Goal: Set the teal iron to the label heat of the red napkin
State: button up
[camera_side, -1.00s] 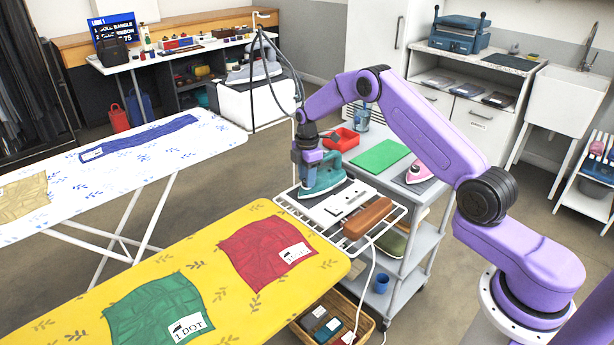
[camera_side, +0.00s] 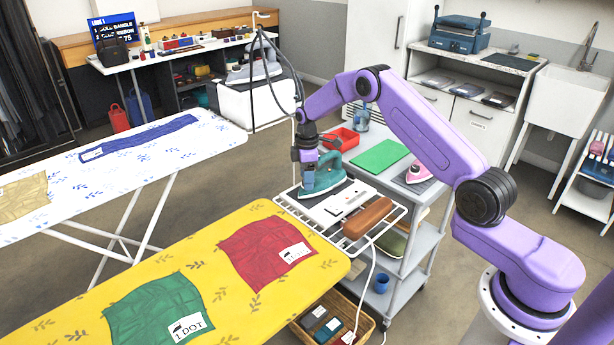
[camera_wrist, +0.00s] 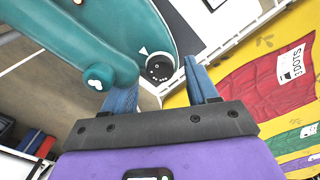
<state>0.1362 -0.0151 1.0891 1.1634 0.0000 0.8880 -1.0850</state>
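The teal iron (camera_side: 322,177) rests on the wire rack at the end of the yellow ironing board. In the wrist view its body (camera_wrist: 90,30) fills the upper left, and its round black dial (camera_wrist: 159,68) has a white pointer mark beside it. The red napkin (camera_side: 268,252) lies flat on the yellow board. Its white label (camera_wrist: 291,63) shows an iron symbol and a word like "DOTS"; the number is too small to read surely.
A green napkin (camera_side: 158,308) marked "1 DOT" lies on the yellow board. A pink iron (camera_side: 419,172) and a red tray (camera_side: 341,139) stand on the cart behind.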

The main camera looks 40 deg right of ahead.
notch_tip(320, 180, up, 17)
jog(key=shift+r, duration=0.2)
dwell(0.6)
notch_tip(320, 180, down, 18)
jog(key=n, duration=0.4)
jog(key=shift+r+n, duration=0.25)
jog(key=shift+n, duration=0.05)
dwell(0.5)
jog(key=shift+c, duration=0.3)
jog(key=c, duration=1)
